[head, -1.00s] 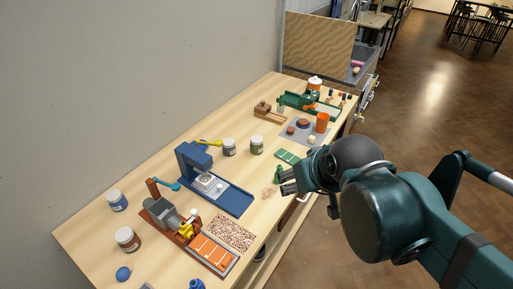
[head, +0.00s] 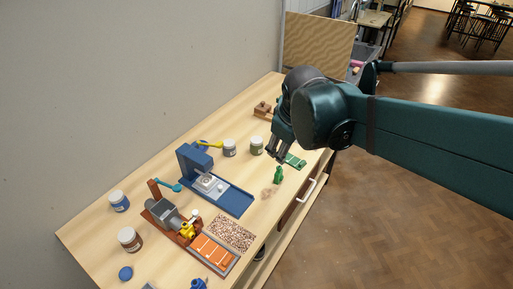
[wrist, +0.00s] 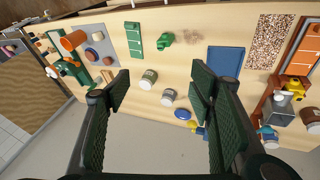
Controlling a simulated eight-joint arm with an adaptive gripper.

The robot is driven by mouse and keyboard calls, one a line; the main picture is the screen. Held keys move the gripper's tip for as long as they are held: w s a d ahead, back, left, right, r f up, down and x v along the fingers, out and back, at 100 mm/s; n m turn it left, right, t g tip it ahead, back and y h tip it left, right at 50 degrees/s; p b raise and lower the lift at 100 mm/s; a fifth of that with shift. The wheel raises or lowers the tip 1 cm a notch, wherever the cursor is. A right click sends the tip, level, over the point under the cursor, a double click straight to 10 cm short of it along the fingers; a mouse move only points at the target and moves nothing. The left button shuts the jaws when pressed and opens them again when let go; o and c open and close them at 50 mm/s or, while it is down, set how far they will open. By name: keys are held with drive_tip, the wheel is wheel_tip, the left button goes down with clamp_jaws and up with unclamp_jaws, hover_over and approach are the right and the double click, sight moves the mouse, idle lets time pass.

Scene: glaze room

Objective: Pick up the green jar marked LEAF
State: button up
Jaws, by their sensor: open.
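A jar with dull green contents and a white lid (head: 256,145) stands upright on the table, towards the wall side; its label is too small to read. It also shows in the wrist view (wrist: 148,79), between my fingers in the picture and well beyond them. A grey jar (head: 229,147) stands close beside it, also in the wrist view (wrist: 168,97). My gripper (head: 277,154) is open and empty above the table, just right of the green jar in the head view. Its two ridged fingers are spread wide in the wrist view (wrist: 160,88).
A small green piece (head: 278,174) and a green strip (head: 295,161) lie near the front edge. Blue (head: 119,201) and brown (head: 129,239) jars stand farther left. The wall borders the table.

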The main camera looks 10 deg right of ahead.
drive_tip(key=w+f+n+g+p, duration=0.1)
drive_tip(key=w+n, duration=0.3)
drive_tip(key=w, duration=0.4)
drive_tip(key=n+g+h+p, duration=0.2)
drive_tip(key=n+h+p, duration=0.1)
drive_tip(key=n, duration=0.8)
hover_over(256, 140)
drive_tip(key=a, duration=0.3)
wheel_tip(256, 140, down, 17)
drive_tip(key=shift+s+d, duration=0.2)
drive_tip(key=shift+s, duration=0.1)
drive_tip(key=shift+x, duration=1.2)
drive_tip(key=shift+d+f, duration=0.1)
drive_tip(key=shift+f, duration=0.05)
drive_tip(key=shift+x, duration=2.45)
drive_tip(key=shift+s+d, duration=0.1)
drive_tip(key=shift+s, duration=0.05)
